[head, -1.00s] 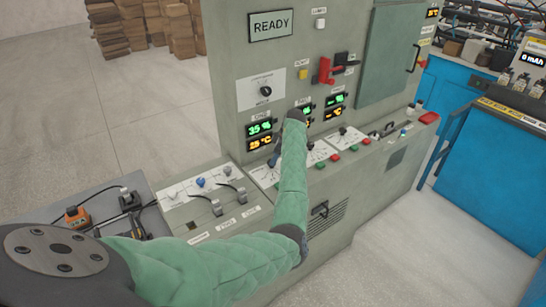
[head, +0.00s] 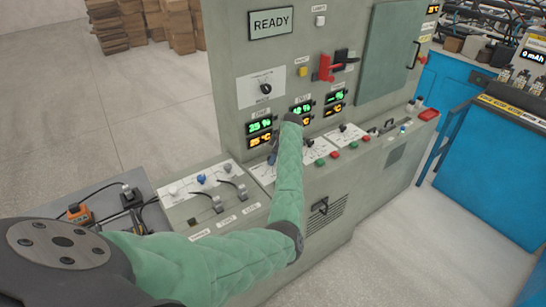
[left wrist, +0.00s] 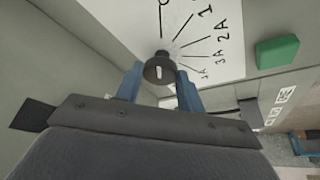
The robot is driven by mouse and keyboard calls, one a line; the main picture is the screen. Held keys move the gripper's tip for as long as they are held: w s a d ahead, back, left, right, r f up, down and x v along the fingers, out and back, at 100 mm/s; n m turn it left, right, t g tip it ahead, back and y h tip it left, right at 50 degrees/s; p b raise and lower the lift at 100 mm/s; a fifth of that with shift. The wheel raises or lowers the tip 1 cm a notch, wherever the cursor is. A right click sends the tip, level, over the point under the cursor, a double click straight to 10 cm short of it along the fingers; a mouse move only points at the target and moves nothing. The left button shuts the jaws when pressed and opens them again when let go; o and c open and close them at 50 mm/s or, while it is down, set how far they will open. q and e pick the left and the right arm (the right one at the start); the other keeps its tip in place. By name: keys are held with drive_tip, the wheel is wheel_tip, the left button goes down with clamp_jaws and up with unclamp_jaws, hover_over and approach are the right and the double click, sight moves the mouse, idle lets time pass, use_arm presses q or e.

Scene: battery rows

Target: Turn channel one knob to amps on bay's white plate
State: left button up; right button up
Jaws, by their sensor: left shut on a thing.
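The channel one knob (left wrist: 159,68) is a dark round knob with a pale mark, on a white plate (left wrist: 225,14) printed with black lines and amp labels such as 1A, 2A and 3A. My left gripper (left wrist: 159,86) has its blue fingers on both sides of this knob and is shut on it. In the head view my left gripper (head: 274,157) is at the leftmost white plate (head: 262,174) on the sloped desk, below the first display (head: 260,132). My forearm hides part of that plate and the knob there. My right gripper is not in view.
A green button (left wrist: 277,51) is close to the gripper. Two more white plates with knobs (head: 343,128) and red and green buttons lie to the right. A panel with switches and levers (head: 205,190) is at left. A red handle (head: 325,68) projects from the upright cabinet.

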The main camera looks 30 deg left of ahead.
use_arm(q)
drive_tip(key=shift+m+t, duration=0.3)
drive_tip(key=shift+m, duration=0.4)
drive_tip(key=shift+s+r+m+t+p, duration=0.1)
drive_tip(key=shift+m+t+p, duration=0.75)
drive_tip(key=shift+m, duration=1.35)
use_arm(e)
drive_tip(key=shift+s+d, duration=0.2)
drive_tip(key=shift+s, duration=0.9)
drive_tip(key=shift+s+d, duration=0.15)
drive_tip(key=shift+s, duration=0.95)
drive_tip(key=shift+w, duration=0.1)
use_arm(q)
drive_tip(key=o, duration=1)
drive_tip(key=shift+c, duration=0.2)
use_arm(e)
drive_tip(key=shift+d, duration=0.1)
